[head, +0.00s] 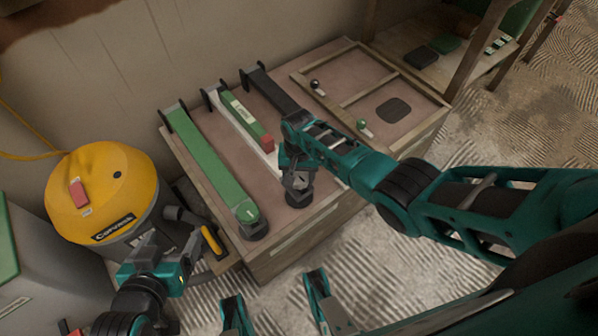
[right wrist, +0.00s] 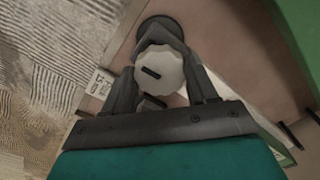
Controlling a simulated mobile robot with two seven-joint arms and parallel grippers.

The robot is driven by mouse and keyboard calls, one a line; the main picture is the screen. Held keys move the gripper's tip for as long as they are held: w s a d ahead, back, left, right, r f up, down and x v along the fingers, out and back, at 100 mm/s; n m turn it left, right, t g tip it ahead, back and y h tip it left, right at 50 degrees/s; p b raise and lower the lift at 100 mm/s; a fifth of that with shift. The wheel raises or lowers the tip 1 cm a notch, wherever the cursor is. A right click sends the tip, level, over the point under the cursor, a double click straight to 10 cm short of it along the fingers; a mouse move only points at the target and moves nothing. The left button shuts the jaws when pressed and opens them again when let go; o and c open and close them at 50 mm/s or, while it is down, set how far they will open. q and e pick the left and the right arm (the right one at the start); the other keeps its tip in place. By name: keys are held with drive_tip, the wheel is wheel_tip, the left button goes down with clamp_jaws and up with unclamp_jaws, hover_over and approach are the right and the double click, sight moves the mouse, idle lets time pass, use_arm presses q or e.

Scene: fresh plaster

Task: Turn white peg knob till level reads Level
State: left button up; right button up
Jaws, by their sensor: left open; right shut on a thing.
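The white peg knob (right wrist: 160,72), round with a scalloped edge and a dark mark, sits between the two fingers of my right gripper (right wrist: 165,85) in the right wrist view. The fingers are shut on it. In the head view my right gripper (head: 298,186) is at the board's front edge and hides the knob. The white bar (head: 262,141) runs back from there. My left gripper (head: 187,250) is open and empty beside the yellow-topped vacuum.
A framed panel (head: 430,105) is at the board's right. The vacuum (head: 100,190) stands left. A tag (right wrist: 97,88) beside the knob is unreadable.

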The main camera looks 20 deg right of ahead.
idle(0.3)
drive_tip(key=o, duration=1.1)
drive_tip(key=shift+c, duration=0.2)
wheel_tip(320, 180, up, 13)
drive_tip(key=p, duration=0.7)
